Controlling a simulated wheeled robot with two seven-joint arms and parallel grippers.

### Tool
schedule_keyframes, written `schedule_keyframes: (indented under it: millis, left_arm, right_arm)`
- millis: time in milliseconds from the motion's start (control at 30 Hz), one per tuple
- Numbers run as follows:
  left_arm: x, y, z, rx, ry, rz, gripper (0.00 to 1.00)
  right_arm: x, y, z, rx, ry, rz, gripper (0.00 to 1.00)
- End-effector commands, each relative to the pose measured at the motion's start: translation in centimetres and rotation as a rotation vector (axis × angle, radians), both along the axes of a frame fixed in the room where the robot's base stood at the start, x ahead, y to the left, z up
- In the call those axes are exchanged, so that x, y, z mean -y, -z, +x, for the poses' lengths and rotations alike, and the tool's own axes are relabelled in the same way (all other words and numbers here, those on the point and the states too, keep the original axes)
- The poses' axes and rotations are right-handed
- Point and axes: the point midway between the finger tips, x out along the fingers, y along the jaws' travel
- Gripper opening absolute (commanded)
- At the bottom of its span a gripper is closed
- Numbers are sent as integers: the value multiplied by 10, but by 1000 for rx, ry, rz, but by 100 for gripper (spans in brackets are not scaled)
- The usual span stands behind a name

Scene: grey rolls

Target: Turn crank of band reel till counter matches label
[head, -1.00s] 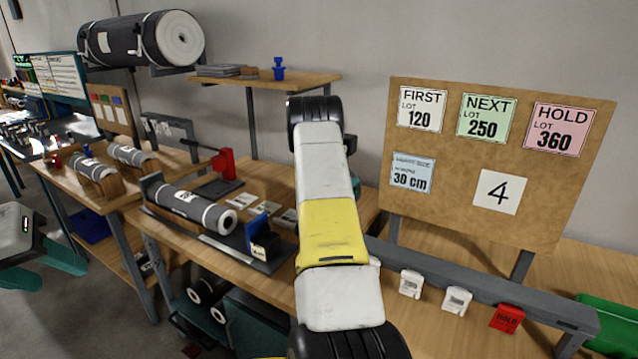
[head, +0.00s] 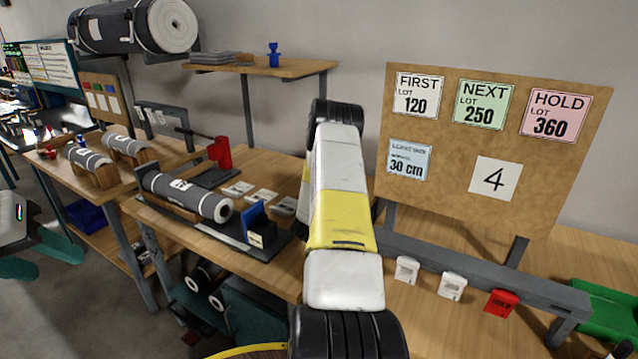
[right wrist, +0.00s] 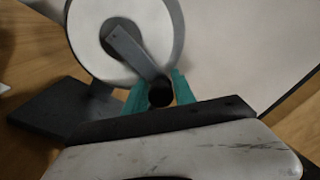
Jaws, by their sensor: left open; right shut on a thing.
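In the right wrist view, the band reel (right wrist: 90,57) is a white disc with a dark hub. A flat grey crank arm (right wrist: 133,52) runs from the hub down to a round black handle (right wrist: 161,97). The teal fingers of my right gripper (right wrist: 160,88) are shut on this handle, one on each side. In the head view, my right arm hides the right gripper and the reel. My left gripper (head: 60,266) is open and empty at the far left, away from the reel. A white label card reading 4 (head: 495,179) is on the brown board (head: 440,205). No counter can be made out.
The board stands on a wooden bench (head: 430,320) with a grey rail (head: 480,268) carrying small white and red tags. A green tray (head: 610,305) is at the right. A dark roll (head: 188,195) lies on the bench left of my arm. A shelf (head: 290,68) is behind.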

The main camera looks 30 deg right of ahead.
Motion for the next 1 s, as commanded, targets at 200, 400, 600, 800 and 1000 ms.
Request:
schedule_keyframes:
  millis: [200,400,600,800,1000]
  left_arm:
    - [0,0,0,0,0,0,46]
    - [0,0,0,0,0,0,46]
    - [0,0,0,0,0,0,46]
    - [0,0,0,0,0,0,46]
    - [0,0,0,0,0,0,46]
  right_arm:
    - [-2,-7,6,34,-8,0,0]
    - [-2,-7,6,34,-8,-1,0]
    - [-2,-7,5,31,-7,-1,46]
    - [-1,-3,3,24,-3,2,46]
    - [-10,-1,-2,20,-4,4,46]
